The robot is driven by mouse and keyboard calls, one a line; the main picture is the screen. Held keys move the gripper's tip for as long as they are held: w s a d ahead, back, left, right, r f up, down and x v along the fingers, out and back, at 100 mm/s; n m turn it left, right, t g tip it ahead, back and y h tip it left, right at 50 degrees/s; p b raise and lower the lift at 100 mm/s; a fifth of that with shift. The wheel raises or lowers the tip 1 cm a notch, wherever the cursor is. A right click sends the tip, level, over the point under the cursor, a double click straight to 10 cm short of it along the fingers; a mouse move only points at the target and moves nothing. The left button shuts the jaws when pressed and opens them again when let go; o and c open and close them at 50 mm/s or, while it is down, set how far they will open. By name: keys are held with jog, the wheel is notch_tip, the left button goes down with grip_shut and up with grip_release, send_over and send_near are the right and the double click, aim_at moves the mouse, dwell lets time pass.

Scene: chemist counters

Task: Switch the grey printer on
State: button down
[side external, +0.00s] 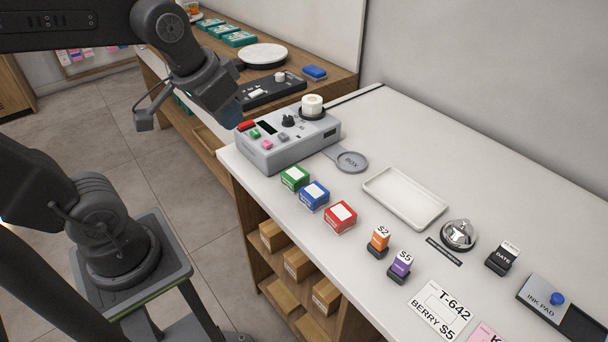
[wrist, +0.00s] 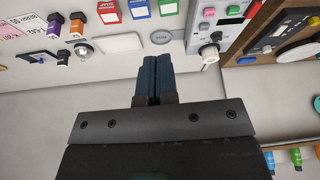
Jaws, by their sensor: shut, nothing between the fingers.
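The grey printer (side external: 275,155) sits at the far left end of the white counter. Its top has a red part (side external: 246,126) at the left corner, a dark display, green and pink buttons, a black knob (side external: 288,121) and a white roll (side external: 312,104). In the wrist view the printer (wrist: 213,38) is partly cut off at the top right. My gripper (side external: 233,117) shows dark blue fingers just left of the printer's red part in the side view; their height above it is unclear. In the wrist view my gripper (wrist: 154,60) is shut and empty.
A round BOX dish (side external: 352,161) adjoins the printer. Green, blue and red boxes (side external: 341,217) line the front edge. A wooden counter with a black device (side external: 272,90) is behind.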

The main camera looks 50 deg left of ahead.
jog(key=shift+m+t, duration=0.5)
jog(key=s, duration=0.1)
jog(key=s+d, duration=0.1)
jog(key=s+d+f, duration=0.1)
jog(key=s, duration=0.1)
jog(key=shift+d, duration=0.15)
jog(key=shift+w, duration=0.1)
jog(key=w+a+r+n+g, duration=0.3)
jog(key=w+a+n, duration=0.75)
jog(key=w, duration=0.25)
jog(key=w+a+f+n+g, duration=0.1)
jog(key=w+a+f+n, duration=0.1)
jog(key=a, duration=0.5)
jog(key=w+a+f+n+g, duration=0.1)
jog(key=w+a+f+n, duration=0.1)
jog(key=w+a+n, duration=0.2)
jog(key=a+n, duration=0.1)
jog(key=a, duration=0.1)
jog(key=shift+a+g, duration=0.3)
jog(key=shift+a, duration=0.1)
jog(key=shift+f+n, duration=0.15)
jog(key=shift+n, duration=0.1)
